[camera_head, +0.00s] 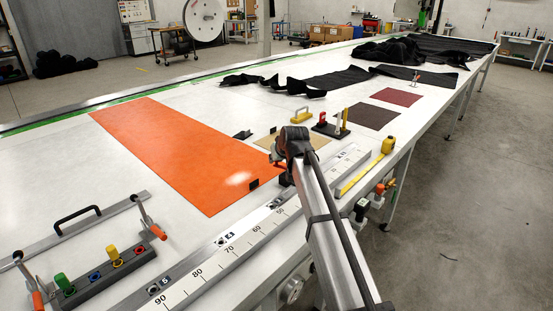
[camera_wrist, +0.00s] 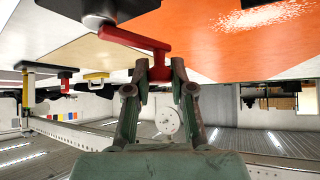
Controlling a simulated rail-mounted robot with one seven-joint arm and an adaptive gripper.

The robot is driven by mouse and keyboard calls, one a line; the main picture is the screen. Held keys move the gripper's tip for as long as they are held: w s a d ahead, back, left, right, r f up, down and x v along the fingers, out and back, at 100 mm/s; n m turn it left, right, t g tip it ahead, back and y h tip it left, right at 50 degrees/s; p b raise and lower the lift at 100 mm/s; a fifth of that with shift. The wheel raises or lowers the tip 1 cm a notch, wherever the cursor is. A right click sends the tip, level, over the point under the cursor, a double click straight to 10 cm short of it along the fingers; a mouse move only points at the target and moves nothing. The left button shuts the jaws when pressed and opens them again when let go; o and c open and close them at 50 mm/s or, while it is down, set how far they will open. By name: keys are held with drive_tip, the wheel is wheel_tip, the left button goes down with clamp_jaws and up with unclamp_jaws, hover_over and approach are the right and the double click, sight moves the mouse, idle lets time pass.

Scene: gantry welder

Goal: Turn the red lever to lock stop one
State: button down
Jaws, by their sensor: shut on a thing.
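In the wrist view, the red lever (camera_wrist: 130,38) runs from a dark pivot on a black block (camera_wrist: 135,7) at the top edge to a thick red end. My gripper (camera_wrist: 160,68) has its two green fingers on either side of that end and is shut on it. In the head view, my arm reaches over the table's near rail, with its wrist at the scale. My fingers and the lever are mostly hidden there behind the wrist. No label naming the stop is readable in the wrist view.
A long scale rail (camera_head: 221,255) runs along the table's near edge. An orange sheet (camera_head: 180,150) lies left of my arm. A yellow tape measure (camera_head: 388,145) is at right. A rack of coloured knobs (camera_head: 103,275) and a black-handled clamp bar (camera_head: 78,232) are at lower left.

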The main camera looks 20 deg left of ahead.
drive_tip(key=c, duration=1)
unclamp_jaws()
drive_tip(key=v, duration=1.2)
drive_tip(key=shift+r, duration=0.1)
